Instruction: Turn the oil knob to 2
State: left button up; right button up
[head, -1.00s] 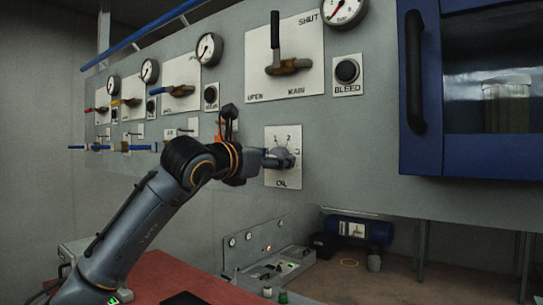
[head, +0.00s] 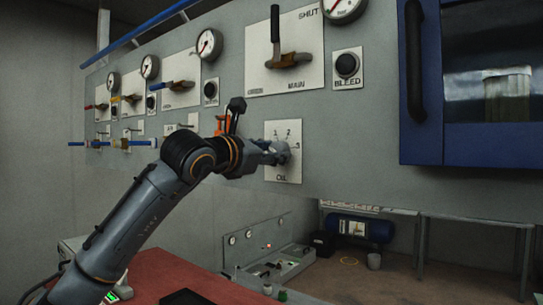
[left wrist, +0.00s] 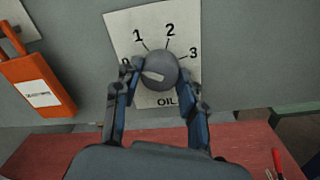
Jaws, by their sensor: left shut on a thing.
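The oil knob (left wrist: 160,66) is a round grey knob on a white plate (left wrist: 125,30) marked 1, 2, 3 and OIL. In the left wrist view a pale mark on its face lies nearly level, tilted slightly; I cannot tell which number the knob is set to. In the head view the plate (head: 283,175) is on the grey panel, and my left gripper (head: 274,152) covers much of the knob. My left gripper (left wrist: 157,88) is shut on the knob, one finger on each side. My right gripper is not in view.
An orange padlock-like tag (left wrist: 35,85) hangs left of the plate. The main valve handle (head: 290,60) and BLEED button (head: 347,65) are above. A blue-framed cabinet (head: 421,130) is at the right. A red tabletop (head: 165,270) lies below.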

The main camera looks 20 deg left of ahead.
pick_arm(q)
jog(key=m+b, duration=0.1)
jog(key=m, duration=0.3)
jog(key=shift+f+m, duration=0.1)
jog(key=shift+m, duration=0.3)
jog(key=shift+m+h+p, duration=0.3)
jog(key=shift+m+p, duration=0.25)
jog(key=shift+m, duration=5.75)
jog(key=shift+f, duration=0.1)
jog(key=o, duration=1.1)
jog(key=shift+o, duration=0.2)
jog(key=v, duration=1.2)
